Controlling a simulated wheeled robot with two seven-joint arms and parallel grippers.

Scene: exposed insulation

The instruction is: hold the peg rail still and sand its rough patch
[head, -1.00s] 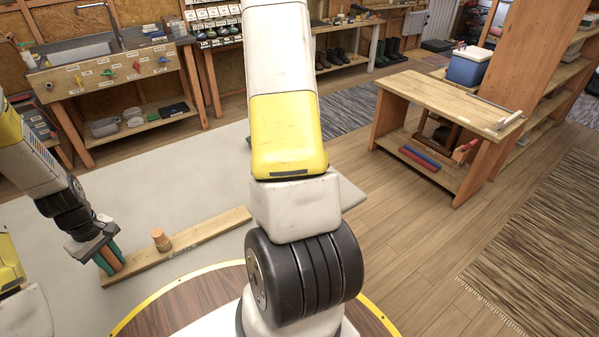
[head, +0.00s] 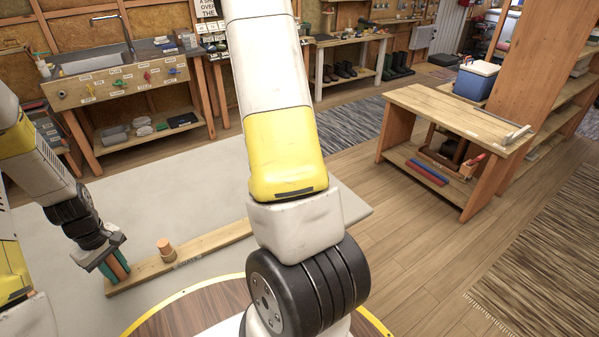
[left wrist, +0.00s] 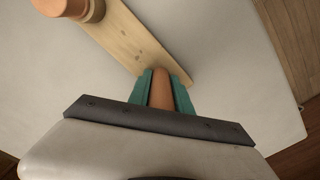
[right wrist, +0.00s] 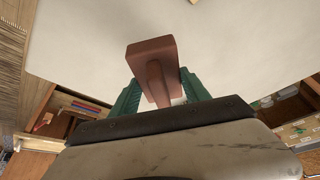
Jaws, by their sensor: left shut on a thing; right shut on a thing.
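The peg rail (head: 212,241) is a pale wooden board lying on the light grey tabletop. A stout peg (head: 165,248) stands up from it; it also shows in the left wrist view (left wrist: 72,8). My left gripper (head: 115,268) is at the rail's left end, its teal fingers shut on an orange-brown peg (left wrist: 160,90). My right gripper (right wrist: 160,90) is shut on the handle of a reddish-brown sanding block (right wrist: 150,52), seen over the grey top. In the head view my arm hides the right gripper, the block and the rail's right end. I cannot make out the rough patch.
The grey tabletop (head: 60,235) is mostly bare around the rail. A round dark wooden surface with a yellow rim (head: 190,308) lies in front. A workbench (head: 455,112) stands right, with a blue cooler (head: 476,80) behind it. A sink bench (head: 120,82) stands back left.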

